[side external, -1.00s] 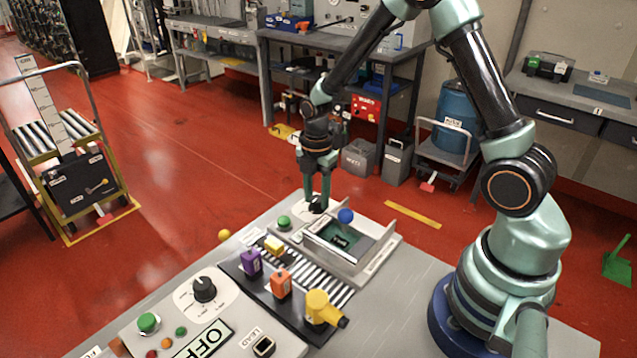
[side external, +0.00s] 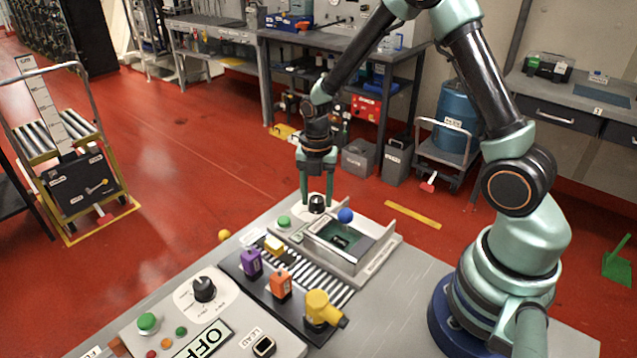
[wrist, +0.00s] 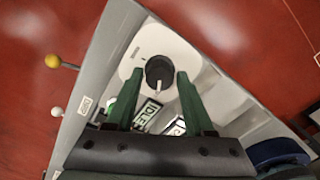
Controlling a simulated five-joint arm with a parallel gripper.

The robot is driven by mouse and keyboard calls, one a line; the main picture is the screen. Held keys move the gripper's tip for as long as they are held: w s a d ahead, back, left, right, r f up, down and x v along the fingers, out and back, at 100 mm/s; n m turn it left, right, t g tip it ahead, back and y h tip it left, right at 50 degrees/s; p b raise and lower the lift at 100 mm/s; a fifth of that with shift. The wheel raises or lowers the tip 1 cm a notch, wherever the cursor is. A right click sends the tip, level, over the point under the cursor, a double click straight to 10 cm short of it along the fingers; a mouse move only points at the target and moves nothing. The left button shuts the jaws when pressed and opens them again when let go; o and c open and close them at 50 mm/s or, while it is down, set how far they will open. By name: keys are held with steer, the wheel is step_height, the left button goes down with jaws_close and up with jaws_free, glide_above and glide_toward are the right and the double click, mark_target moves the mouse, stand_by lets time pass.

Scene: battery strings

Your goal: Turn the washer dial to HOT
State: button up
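A black round dial (side external: 316,204) stands on a light plate at the far end of the grey table. In the wrist view the dial (wrist: 160,73) shows from above, with a white pointer mark toward the bottom of the picture. My gripper (side external: 317,196) points down over it, its two green fingers spread on either side of the dial. In the wrist view the gripper (wrist: 160,80) is open, with small gaps seeming to show beside the dial. Marks around the dial are too small to read. A second black dial (side external: 204,289) sits on the near panel.
A green button (side external: 284,222), a blue ball (side external: 345,215) and an open grey box (side external: 345,240) are close to my gripper. Purple (side external: 251,263), orange (side external: 281,285) and yellow (side external: 320,308) items stand nearer. A sign (wrist: 148,115) reading IDLE lies beside the dial.

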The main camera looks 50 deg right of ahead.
mark_target(317, 198)
steer(key=shift+o, duration=0.2)
steer(key=shift+r, duration=1.75)
steer(key=shift+r, duration=0.25)
steer(key=s+a+r+m+t, duration=0.2)
steer(key=s+r+m, duration=0.3)
steer(key=r+m, duration=0.4)
steer(key=s+a+r+m+t, duration=0.2)
steer(key=s+r+m, duration=0.4)
steer(key=m, duration=0.9)
step_height(317, 198, up, 3)
steer(key=shift+s+a+r+t, duration=0.15)
steer(key=shift+a+t, duration=0.25)
steer(key=shift+t, duration=0.4)
